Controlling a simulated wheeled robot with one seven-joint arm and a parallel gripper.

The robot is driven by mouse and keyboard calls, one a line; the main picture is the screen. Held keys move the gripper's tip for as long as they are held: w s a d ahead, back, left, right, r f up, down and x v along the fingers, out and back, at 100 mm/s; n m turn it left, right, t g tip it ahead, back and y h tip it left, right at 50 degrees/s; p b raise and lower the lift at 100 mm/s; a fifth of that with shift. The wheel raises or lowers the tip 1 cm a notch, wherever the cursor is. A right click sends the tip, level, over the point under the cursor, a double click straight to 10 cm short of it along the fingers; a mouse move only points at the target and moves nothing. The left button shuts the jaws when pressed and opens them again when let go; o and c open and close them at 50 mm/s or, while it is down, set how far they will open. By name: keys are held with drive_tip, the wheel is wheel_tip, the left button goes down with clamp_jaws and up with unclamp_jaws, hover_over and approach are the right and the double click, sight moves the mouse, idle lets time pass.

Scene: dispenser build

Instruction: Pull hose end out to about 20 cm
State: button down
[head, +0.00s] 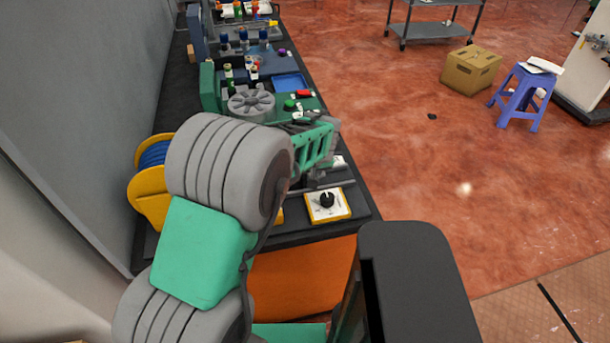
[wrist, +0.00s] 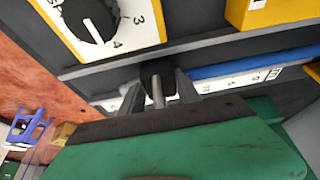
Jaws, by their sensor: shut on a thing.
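The hose reel (head: 148,195) has yellow side plates and blue hose wound on it. It stands at the left of the bench, partly behind my arm. In the wrist view the blue hose (wrist: 250,66) runs straight in from the right to my gripper (wrist: 159,84). My gripper is shut on the dark hose end (wrist: 158,71), with one finger on each side of it. A white scale strip (wrist: 228,84) with marks lies alongside the hose. In the head view my gripper (head: 331,148) is over the bench's right side, and the hose end is hidden there.
A white, yellow-edged dial box (head: 327,204) with a black knob is near my gripper; it also shows in the wrist view (wrist: 110,22). A grey round wheel (head: 250,103) and green trays with small parts are farther back.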

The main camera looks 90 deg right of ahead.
drive_tip(key=shift+s+d+r, duration=0.1)
drive_tip(key=shift+s+d, duration=0.1)
drive_tip(key=shift+s, duration=0.55)
drive_tip(key=c, duration=0.8)
unclamp_jaws()
